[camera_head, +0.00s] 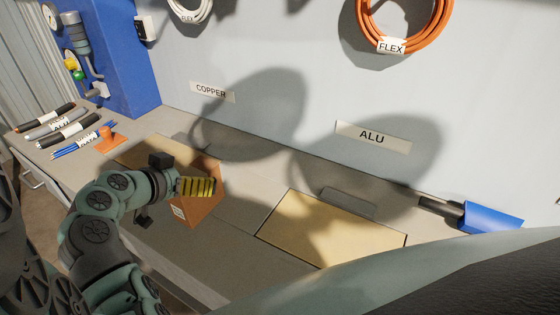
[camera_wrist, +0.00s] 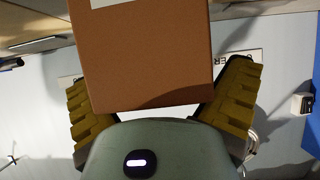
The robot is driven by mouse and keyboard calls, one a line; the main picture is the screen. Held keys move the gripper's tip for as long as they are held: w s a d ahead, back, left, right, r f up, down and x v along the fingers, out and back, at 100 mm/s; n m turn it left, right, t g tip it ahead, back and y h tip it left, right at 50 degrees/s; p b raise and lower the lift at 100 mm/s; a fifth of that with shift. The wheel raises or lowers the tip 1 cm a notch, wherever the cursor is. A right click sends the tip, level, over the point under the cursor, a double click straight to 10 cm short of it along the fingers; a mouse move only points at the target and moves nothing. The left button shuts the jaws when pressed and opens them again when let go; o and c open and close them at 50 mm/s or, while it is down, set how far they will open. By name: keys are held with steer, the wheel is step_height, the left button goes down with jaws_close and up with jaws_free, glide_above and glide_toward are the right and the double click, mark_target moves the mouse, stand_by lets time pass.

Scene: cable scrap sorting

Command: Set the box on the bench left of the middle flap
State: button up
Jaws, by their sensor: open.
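The brown cardboard box (camera_head: 202,209) stands on the grey bench (camera_head: 245,219), between a left tan flap and the tan flap (camera_head: 331,232) below the ALU sign. A small pale label shows on its side. My gripper (camera_head: 203,187) is at the box, with one yellow ridged finger across its upper part. In the wrist view the box (camera_wrist: 145,55) fills the space ahead of my palm, between the two yellow fingers. The fingers are open; contact with the box cannot be told. My arm hides part of the box and bench.
The left flap (camera_head: 140,151) lies below the COPPER sign (camera_head: 212,91). Several cable pieces (camera_head: 55,124) and an orange object (camera_head: 108,142) lie at the far left. A blue-bladed tool (camera_head: 490,218) lies right. Bare bench separates box and ALU flap.

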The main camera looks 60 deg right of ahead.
steer(key=shift+r, duration=0.2)
steer(key=shift+a, duration=0.3)
steer(key=w+v, duration=0.1)
steer(key=v, duration=1)
steer(key=shift+s+a+r, duration=0.15)
steer(key=shift+s+a, duration=0.05)
steer(key=shift+s, duration=0.3)
